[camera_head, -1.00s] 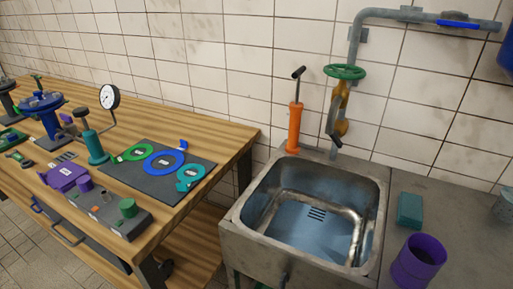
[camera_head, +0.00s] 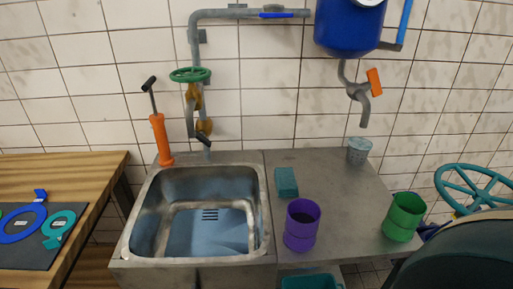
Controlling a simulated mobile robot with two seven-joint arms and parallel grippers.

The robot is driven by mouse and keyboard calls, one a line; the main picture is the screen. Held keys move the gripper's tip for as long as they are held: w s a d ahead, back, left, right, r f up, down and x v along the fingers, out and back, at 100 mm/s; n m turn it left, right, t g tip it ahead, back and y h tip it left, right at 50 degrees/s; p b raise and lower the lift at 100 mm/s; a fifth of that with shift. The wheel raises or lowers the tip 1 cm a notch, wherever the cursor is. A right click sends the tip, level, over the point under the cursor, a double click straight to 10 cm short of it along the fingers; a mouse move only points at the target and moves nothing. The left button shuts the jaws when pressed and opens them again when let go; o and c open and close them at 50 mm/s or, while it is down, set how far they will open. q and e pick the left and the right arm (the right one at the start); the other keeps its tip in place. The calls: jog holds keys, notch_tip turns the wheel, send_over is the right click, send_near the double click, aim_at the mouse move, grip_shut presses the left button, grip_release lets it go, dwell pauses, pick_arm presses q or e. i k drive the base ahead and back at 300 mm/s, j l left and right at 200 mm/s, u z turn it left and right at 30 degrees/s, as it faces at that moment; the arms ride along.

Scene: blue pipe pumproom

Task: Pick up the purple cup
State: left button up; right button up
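The purple cup (camera_head: 302,225) stands upright on the grey counter (camera_head: 335,180), just right of the sink, near the counter's front edge. Its open top faces up and nothing touches it. Neither of my grippers shows in the head view.
The sink (camera_head: 205,215) lies left of the cup. A teal block (camera_head: 286,182) sits behind the cup. A green cup (camera_head: 403,217) stands to the right and a grey cup (camera_head: 359,151) at the back. A dark rounded shape fills the lower right corner. The wooden bench (camera_head: 70,175) is at the left.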

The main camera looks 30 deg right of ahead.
aim_at(303, 216)
jog(key=z, duration=1.35)
